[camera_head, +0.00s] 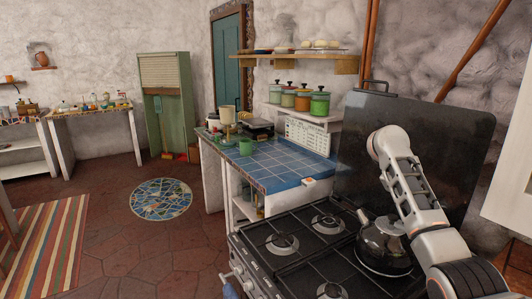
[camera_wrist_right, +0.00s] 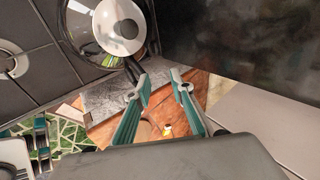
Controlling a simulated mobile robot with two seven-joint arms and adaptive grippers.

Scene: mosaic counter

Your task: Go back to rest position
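My right gripper (camera_wrist_right: 163,88) shows in the right wrist view with its two teal fingers apart and nothing between them. A metal kettle (camera_head: 382,240) stands on the stove (camera_head: 285,262), partly hidden by my arm. The kettle (camera_wrist_right: 118,24) also shows at the top of the right wrist view, apart from the fingers.
A dark upright panel (camera_head: 445,140) stands behind the stove, close to my right arm. A blue-tiled counter (camera_head: 285,172) with a green mug (camera_head: 245,147) adjoins the stove. A white cabinet (camera_head: 512,170) is at the far right. Open floor (camera_head: 130,240) lies at left.

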